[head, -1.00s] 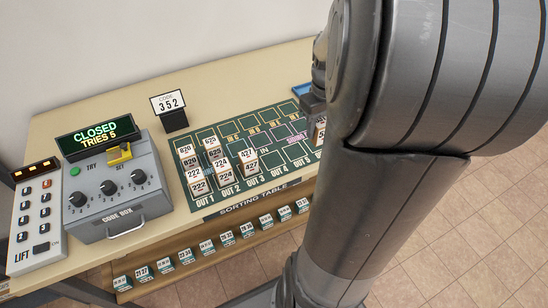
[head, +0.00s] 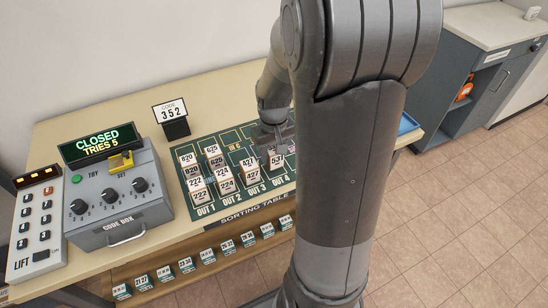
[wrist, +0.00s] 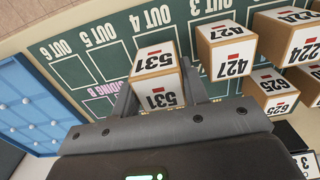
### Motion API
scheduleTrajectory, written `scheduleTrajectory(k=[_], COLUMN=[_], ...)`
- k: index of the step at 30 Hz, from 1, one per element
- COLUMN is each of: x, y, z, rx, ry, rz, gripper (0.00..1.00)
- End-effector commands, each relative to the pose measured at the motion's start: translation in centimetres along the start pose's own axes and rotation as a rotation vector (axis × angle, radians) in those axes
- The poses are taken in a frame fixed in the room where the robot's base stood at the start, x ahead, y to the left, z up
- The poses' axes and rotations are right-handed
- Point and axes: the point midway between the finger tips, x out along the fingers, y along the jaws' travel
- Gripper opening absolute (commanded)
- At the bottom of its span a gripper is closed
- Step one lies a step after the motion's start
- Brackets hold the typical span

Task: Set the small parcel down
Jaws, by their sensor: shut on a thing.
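The small parcel (head: 276,162), a brown box with white labels reading 531, is between the jaws of my gripper (head: 272,138). My gripper is shut on it. In the wrist view the parcel (wrist: 154,62) looks upright and sits over the OUT 4 column of the green sorting mat (wrist: 70,70), beside the 427 parcel (wrist: 228,55) and apart from it. I cannot tell whether its underside touches the mat. My arm hides the right part of the mat in the head view.
Other parcels (head: 195,185) stand in OUT 1 to OUT 3. The code box (head: 115,195), reading CLOSED, and the lift panel (head: 38,225) are at the left. A blue tray (wrist: 25,110) lies beyond the mat. OUT 5 and OUT 6 look empty.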

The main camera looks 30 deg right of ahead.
Motion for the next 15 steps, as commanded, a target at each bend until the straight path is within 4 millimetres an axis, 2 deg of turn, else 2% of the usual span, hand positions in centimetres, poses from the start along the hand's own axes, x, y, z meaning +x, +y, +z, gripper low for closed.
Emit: scheduleTrajectory(k=[1, 5, 15], x=[0.9, 2.2, 2.5], y=[0.0, 0.0, 0.0], z=[0.1, 0.1, 0.1], rx=[0.0, 0.0, 0.0], ry=[-0.005, -0.003, -0.001], rz=[-0.001, -0.001, 0.0], gripper=[0.16, 0.16, 0.16])
